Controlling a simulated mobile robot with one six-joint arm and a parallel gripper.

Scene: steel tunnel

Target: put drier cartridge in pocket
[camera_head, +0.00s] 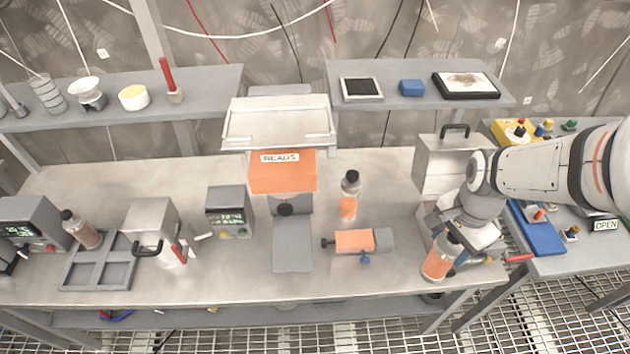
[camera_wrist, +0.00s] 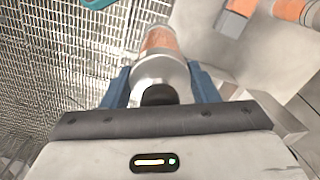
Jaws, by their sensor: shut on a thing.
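My gripper (camera_head: 452,252) is shut on a drier cartridge (camera_head: 437,264), a clear cylinder with orange beads and a dark cap. It is tilted over the bench's front right edge. In the wrist view the cartridge (camera_wrist: 160,45) sits between the blue fingers of my gripper (camera_wrist: 160,85), cap towards me. A grey tray with several square pockets (camera_head: 97,275) lies at the left of the bench. A cartridge with brownish contents (camera_head: 87,236) stands in its back left pocket. Another orange-filled cartridge (camera_head: 349,205) stands upright mid-bench.
The orange BEADS hopper (camera_head: 283,178) stands mid-bench. A grey box with a black handle (camera_head: 155,230) and a display unit (camera_head: 229,210) stand right of the tray. The front middle strip is clear.

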